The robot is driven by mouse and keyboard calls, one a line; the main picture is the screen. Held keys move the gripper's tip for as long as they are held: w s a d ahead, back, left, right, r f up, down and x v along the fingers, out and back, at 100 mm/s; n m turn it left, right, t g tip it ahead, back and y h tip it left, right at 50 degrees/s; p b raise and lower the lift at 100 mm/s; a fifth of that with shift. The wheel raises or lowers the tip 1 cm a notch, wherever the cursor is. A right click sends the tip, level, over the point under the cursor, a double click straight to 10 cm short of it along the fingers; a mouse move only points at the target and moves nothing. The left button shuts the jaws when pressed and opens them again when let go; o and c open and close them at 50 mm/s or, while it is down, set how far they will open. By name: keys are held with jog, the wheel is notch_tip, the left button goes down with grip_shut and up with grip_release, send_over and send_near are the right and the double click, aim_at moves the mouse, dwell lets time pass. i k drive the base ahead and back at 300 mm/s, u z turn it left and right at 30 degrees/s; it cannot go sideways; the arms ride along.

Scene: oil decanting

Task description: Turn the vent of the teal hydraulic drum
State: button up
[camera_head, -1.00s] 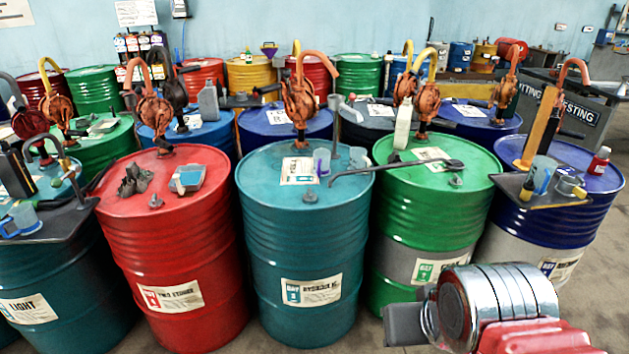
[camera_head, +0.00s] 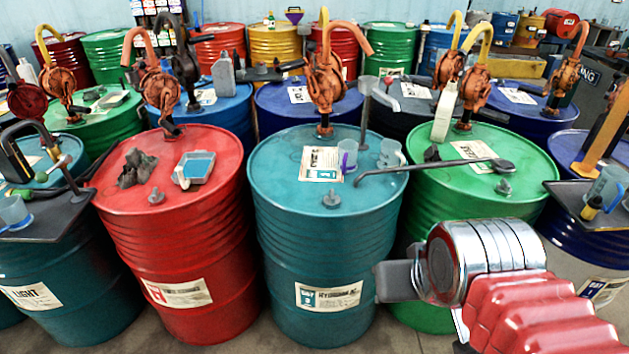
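The teal hydraulic drum (camera_head: 325,255) stands upright in the middle of the front row, with a label reading hydraulic on its side. Its vent (camera_head: 331,199) is a small grey knob near the front of the lid. An orange hand pump (camera_head: 325,85) rises from the back of the lid. A paper label (camera_head: 321,163), clear measuring jugs (camera_head: 390,153) and a long dark bar with a round end (camera_head: 430,170) lie over or on the lid. My arm's red and silver links fill the lower right. The grey end piece (camera_head: 396,281) is in front of the green drum, apart from the vent; its fingers cannot be made out.
A red drum (camera_head: 185,240) stands to the left with a rag and a tray on its lid. A green drum (camera_head: 475,200) stands close on the right, partly behind my arm. Several more drums and tall pumps crowd behind. Bare floor (camera_head: 240,338) shows at the front.

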aim_at(333, 199)
jog(key=u, duration=0.55)
jog(key=i, duration=0.85)
jog(key=u, duration=0.55)
